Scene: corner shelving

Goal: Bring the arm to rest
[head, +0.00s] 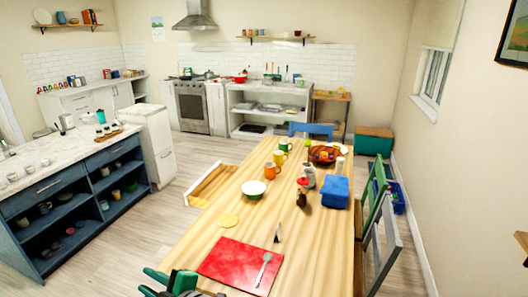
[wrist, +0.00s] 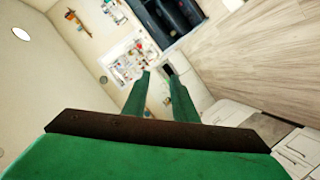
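My gripper (wrist: 157,74) shows in the wrist view as two green fingers reaching up from a dark bar. There is a gap between the fingers, with nothing held in it. Beyond them are the walls, shelving and floor, seen tilted and at a distance. Green and dark parts at the bottom edge of the head view, near the table's front left, look like my arm and are mostly cut off.
A long wooden table (head: 225,222) fills the middle, bearing a red board (head: 235,262), a bowl (head: 253,189), mugs and a blue box (head: 335,191). A blue island (head: 60,195) stands left, chairs (head: 385,245) right.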

